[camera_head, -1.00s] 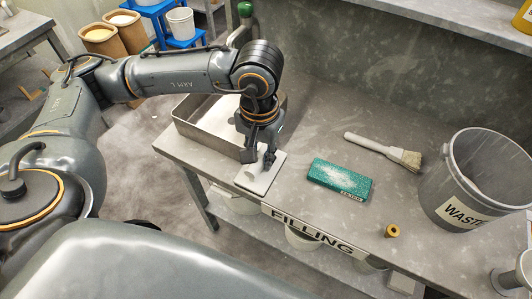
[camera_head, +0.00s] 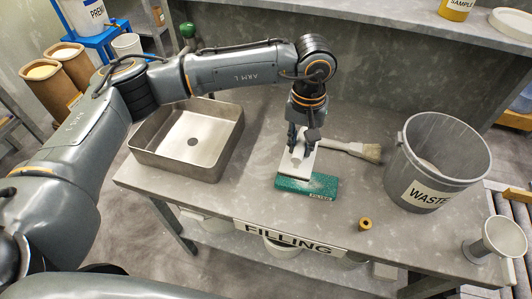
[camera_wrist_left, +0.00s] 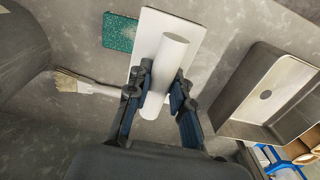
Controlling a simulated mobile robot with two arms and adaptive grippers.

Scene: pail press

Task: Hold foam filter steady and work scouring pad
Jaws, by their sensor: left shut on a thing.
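That view also shows the plate (camera_wrist_left: 192,32) and a corner of the block (camera_wrist_left: 118,32). My right gripper is not in view.
A metal basin (camera_head: 160,160) stands at the left. A brush (camera_head: 372,153) lies behind the block, and a grey WASTE bucket (camera_head: 410,165) stands at the right. A small brass piece (camera_head: 366,224) is near the front edge. The table in front of the bucket is mostly clear.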

